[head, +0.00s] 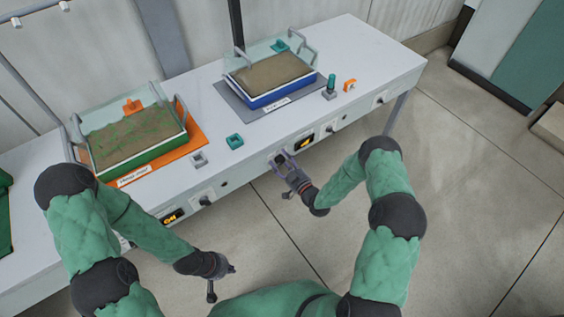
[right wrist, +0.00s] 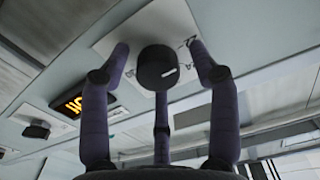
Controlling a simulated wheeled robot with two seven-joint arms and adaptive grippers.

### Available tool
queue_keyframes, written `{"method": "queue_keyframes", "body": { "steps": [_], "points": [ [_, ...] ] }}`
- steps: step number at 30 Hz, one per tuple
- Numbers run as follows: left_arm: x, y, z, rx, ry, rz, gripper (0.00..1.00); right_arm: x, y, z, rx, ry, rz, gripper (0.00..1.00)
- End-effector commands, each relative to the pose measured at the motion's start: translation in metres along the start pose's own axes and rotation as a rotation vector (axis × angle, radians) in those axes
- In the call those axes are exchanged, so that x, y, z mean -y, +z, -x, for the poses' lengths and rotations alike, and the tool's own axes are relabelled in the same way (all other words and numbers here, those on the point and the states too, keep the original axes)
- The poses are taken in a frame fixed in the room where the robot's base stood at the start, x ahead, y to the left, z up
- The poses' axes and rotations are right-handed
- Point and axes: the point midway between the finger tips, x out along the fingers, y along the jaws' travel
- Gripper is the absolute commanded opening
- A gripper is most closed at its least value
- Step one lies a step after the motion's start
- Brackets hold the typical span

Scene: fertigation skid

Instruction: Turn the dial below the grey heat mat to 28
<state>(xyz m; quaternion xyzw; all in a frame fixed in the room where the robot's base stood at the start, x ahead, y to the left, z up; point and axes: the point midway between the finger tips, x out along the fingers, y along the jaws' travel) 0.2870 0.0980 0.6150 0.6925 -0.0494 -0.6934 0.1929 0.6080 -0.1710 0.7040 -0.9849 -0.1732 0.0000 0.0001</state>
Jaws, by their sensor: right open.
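The grey heat mat (head: 228,98) lies on the bench under a blue soil tray (head: 268,98). Below it, on the bench front, is a plate with a dark round dial (right wrist: 157,68) bearing a small white mark. My right gripper (head: 285,161) is at this dial; in the right wrist view its open fingers (right wrist: 158,47) stand on either side of the dial, with gaps. An orange-lit display (right wrist: 80,104) is beside the dial, upside down and unclear in the wrist view. My left gripper (head: 223,281) hangs low in front of the bench, fingers apart and empty.
Another dial (head: 205,200) and display (head: 172,216) sit below the orange mat (head: 196,136). More knobs (head: 331,128) are on the bench front to the right. The floor in front is clear.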

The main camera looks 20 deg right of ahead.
Motion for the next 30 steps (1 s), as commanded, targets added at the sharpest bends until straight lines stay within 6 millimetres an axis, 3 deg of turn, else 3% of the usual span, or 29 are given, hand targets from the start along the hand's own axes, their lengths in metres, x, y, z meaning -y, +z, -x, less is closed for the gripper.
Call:
{"method": "queue_keyframes", "body": {
  "steps": [2,3,8,9,20,30],
  "points": [
    [0.0,0.0,0.0001,0.0,0.0,0.0,0.0,-0.0001,-0.0001,0.0001,0.0,0.0,0.0,0.62],
    [0.0,0.0,0.0001,0.0,0.0,0.0,0.0,-0.0001,-0.0001,0.0001,0.0,0.0,0.0,0.56],
    [0.0,0.0,0.0001,0.0,0.0,0.0,0.0,0.0001,-0.0002,0.0002,0.0,0.0,0.0,0.11],
    [0.0,0.0,0.0001,0.0,0.0,0.0,0.0,0.0001,-0.0004,0.0001,-0.001,-0.001,0.0,0.07],
    [0.0004,0.0,-0.0009,0.0,0.0,0.0,0.0,-0.0001,-0.002,-0.0006,-0.005,-0.002,-0.024,0.07],
    [0.0028,-0.0003,-0.0079,0.0,0.0,0.0,0.0,-0.0013,-0.0025,-0.0012,-0.008,-0.004,-0.221,0.07]
  ]
}}
